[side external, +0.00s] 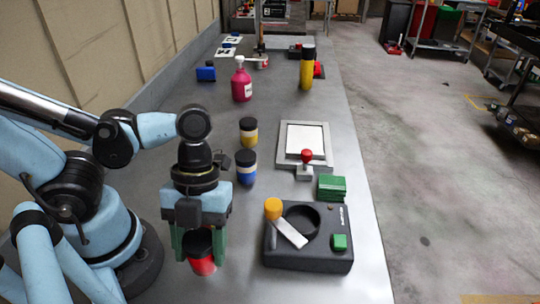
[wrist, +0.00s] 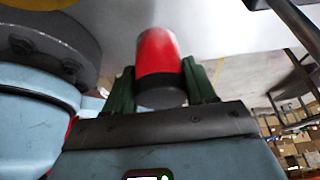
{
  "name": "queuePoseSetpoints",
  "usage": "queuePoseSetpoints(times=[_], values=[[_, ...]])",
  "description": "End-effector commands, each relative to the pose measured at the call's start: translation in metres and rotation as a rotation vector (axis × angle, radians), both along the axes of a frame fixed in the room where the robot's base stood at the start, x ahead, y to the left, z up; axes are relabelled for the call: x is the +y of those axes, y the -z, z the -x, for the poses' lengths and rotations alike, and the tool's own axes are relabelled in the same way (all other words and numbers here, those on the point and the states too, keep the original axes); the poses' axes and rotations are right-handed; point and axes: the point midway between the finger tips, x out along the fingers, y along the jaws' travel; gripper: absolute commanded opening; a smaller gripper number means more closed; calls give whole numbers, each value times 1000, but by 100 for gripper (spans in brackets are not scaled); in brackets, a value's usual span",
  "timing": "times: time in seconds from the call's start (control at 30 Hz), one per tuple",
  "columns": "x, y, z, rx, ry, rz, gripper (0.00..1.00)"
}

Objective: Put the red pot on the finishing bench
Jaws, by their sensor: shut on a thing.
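The red pot (side external: 203,267) has a black top and is upright between the green fingers of my gripper (side external: 198,245) at the near left of the steel table. In the wrist view the red pot (wrist: 158,52) sits between both fingers (wrist: 158,88), with its dark top toward the palm. My gripper is shut on it. I cannot tell whether its base touches the table. No label tells me which thing is the finishing bench. A grey framed stand with a white plate (side external: 305,138) and a black station with a round recess (side external: 300,259) stand right of my gripper.
A blue pot (side external: 246,168) and a yellow pot (side external: 248,137) stand beyond my gripper. A red-knobbed lever (side external: 306,160) and green blocks (side external: 331,187) are near the plate. A pink bottle (side external: 241,84) and a yellow-black cylinder (side external: 307,70) stand farther back.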

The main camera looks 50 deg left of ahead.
Motion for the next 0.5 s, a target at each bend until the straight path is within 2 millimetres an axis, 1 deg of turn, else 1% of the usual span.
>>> queuePoseSetpoints(times=[0.23,0.5], values=[[0,8,0,0,-1,0,16],[0,28,-1,0,-1,0,16]])
